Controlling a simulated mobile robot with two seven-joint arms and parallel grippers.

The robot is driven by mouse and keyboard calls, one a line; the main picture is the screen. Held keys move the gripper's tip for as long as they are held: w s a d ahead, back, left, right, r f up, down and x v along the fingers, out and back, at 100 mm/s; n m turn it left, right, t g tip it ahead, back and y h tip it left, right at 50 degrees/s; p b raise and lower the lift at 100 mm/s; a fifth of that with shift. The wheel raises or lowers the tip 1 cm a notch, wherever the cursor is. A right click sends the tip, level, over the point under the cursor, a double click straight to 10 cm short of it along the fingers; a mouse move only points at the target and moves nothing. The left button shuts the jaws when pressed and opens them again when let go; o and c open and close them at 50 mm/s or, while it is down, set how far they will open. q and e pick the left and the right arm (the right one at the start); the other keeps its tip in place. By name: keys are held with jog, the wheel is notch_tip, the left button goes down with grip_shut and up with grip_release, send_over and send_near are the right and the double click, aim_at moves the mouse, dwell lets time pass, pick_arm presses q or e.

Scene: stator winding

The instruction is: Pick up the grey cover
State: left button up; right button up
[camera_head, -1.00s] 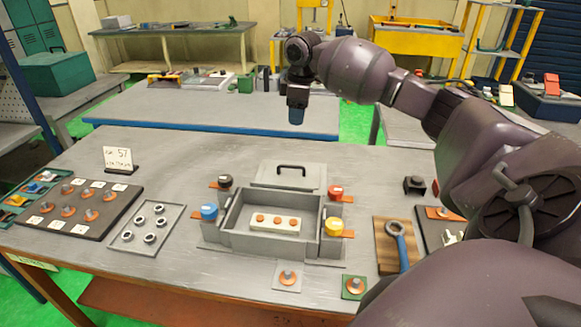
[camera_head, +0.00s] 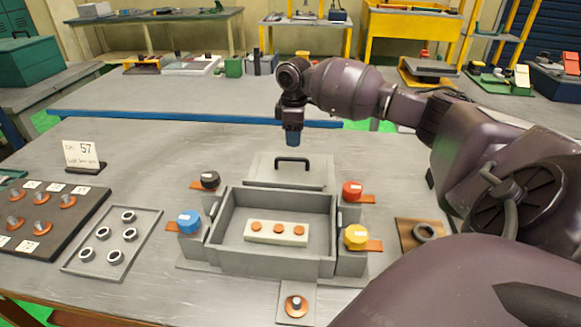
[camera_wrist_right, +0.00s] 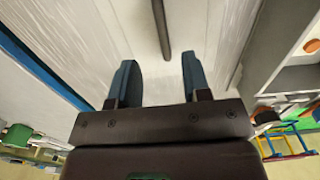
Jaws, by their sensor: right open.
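The grey cover (camera_head: 322,176) lies flat on the table behind the open grey box (camera_head: 227,255). A dark bar handle (camera_head: 293,160) stands up from its middle. My right gripper (camera_head: 293,140) points down just above the handle, open and empty. In the right wrist view, its two blue fingers (camera_wrist_right: 158,65) are spread apart, and the dark handle (camera_wrist_right: 161,28) runs lengthwise in line with the gap between them, beyond the tips. The fingers do not appear to touch the handle. My left gripper is out of view.
Blue (camera_head: 189,222), black (camera_head: 210,180), red (camera_head: 352,190) and yellow (camera_head: 356,237) knobs flank the box. A white block (camera_head: 268,241) with orange discs lies inside it. A tray of rings (camera_head: 140,220) is at left. The table behind the cover is clear.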

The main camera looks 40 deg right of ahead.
aim_at(292, 158)
notch_tip(292, 158, down, 3)
jog(key=shift+f, duration=0.1)
jog(key=shift+w+a+f+b, duration=0.1)
jog(key=shift+f+b, duration=0.15)
jog(key=shift+f, duration=0.6)
jog(key=shift+s+a+f+b, duration=0.1)
jog(key=shift+f+b, duration=0.1)
jog(key=shift+f, duration=0.65)
jog(key=shift+w+a+f+b, duration=0.1)
jog(key=shift+f+b, duration=0.15)
jog(key=shift+f, duration=0.6)
jog(key=shift+r, duration=0.1)
jog(key=shift+c, duration=0.4)
grip_shut()
